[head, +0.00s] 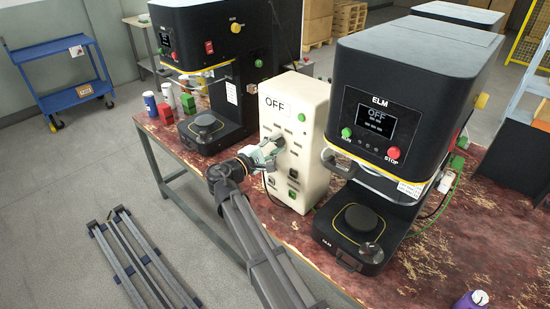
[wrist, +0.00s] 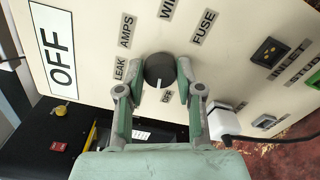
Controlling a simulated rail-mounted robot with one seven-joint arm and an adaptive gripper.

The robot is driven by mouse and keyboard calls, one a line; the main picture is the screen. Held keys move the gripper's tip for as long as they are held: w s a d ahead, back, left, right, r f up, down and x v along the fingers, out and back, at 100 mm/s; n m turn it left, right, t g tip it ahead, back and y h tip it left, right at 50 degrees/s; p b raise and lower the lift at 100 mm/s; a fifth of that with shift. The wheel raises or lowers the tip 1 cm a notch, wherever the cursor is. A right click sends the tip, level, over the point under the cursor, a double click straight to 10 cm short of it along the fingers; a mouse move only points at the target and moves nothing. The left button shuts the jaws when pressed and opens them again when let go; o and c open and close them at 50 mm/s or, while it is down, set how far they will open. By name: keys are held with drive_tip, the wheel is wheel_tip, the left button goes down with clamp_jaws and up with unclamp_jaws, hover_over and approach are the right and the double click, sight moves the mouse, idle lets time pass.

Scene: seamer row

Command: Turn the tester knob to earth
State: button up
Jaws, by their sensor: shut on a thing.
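The tester (head: 312,100) is a cream box between two black seamers, and its display reads OFF. In the wrist view its panel (wrist: 225,75) carries a round black knob (wrist: 159,68) with a white pointer mark. The mark points down in the picture, towards a small label that appears to read OFF. Labels LEAK, AMPS, FUSE and a partly cut-off WI stand around it; I see no readable EARTH label. My gripper (wrist: 160,78) has its green-grey fingers on both sides of the knob, shut on it. In the head view my gripper (head: 266,152) is at the tester's front and hides the knob.
A seamer (head: 400,70) stands close on the tester's right, another (head: 215,50) on its left. Small cans (head: 168,95) stand on the bench at the left.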

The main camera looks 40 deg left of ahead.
drive_tip(key=m+b, duration=0.1)
drive_tip(key=b, duration=0.1)
drive_tip(key=m+b, duration=0.2)
drive_tip(key=b, duration=0.1)
drive_tip(key=shift+f, duration=0.35)
drive_tip(key=shift+r+m+b, duration=0.2)
drive_tip(key=shift+m+b, duration=0.8)
drive_tip(key=shift+b, duration=0.2)
drive_tip(key=shift+r, duration=0.15)
drive_tip(key=o, duration=1.2)
drive_tip(key=shift+c, duration=0.2)
drive_tip(key=shift+s, duration=0.1)
drive_tip(key=s+a, duration=0.1)
drive_tip(key=s, duration=1)
drive_tip(key=shift+s, duration=0.35)
